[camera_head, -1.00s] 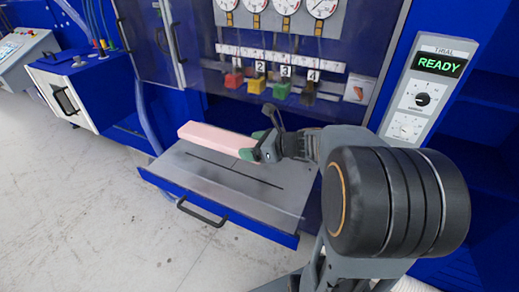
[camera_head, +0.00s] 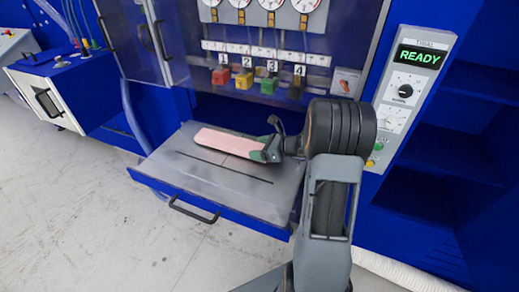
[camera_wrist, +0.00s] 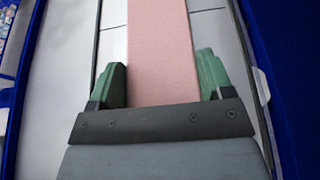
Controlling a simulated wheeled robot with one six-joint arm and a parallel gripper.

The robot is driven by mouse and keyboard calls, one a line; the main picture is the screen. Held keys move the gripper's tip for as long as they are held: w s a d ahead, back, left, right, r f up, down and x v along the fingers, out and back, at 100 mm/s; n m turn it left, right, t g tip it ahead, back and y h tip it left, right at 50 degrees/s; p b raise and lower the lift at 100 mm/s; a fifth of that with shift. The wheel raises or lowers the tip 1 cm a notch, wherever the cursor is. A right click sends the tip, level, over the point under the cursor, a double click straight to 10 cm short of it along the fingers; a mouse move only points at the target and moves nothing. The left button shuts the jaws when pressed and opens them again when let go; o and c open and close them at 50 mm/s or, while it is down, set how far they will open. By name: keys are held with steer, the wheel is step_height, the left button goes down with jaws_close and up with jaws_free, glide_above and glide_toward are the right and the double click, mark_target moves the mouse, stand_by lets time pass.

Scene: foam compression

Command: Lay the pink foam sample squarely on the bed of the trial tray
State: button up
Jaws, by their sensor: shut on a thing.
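The pink foam sample (camera_head: 228,142) is a long flat bar over the back part of the grey bed of the trial tray (camera_head: 240,193), which is pulled out of the blue cabinet. My gripper (camera_head: 267,151) is shut on the right end of the foam. In the wrist view the green fingers (camera_wrist: 162,82) stand on both sides of the foam (camera_wrist: 160,45), which runs forward between them. The foam looks flat and very close to the bed; I cannot tell whether it touches. It lies roughly along the dark slot (camera_head: 225,167), behind it.
The tray has a blue front with a dark handle (camera_head: 194,210). Gauges and numbered coloured blocks (camera_head: 244,80) are behind. The trial panel (camera_head: 408,95) at the right shows READY. The front half of the bed is bare.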

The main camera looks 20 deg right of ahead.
steer(key=shift+f, duration=0.35)
steer(key=shift+f, duration=0.2)
steer(key=o, duration=1)
steer(key=shift+r, duration=0.1)
steer(key=shift+c, duration=0.2)
steer(key=shift+r, duration=0.25)
steer(key=v, duration=1.2)
steer(key=shift+b, duration=0.3)
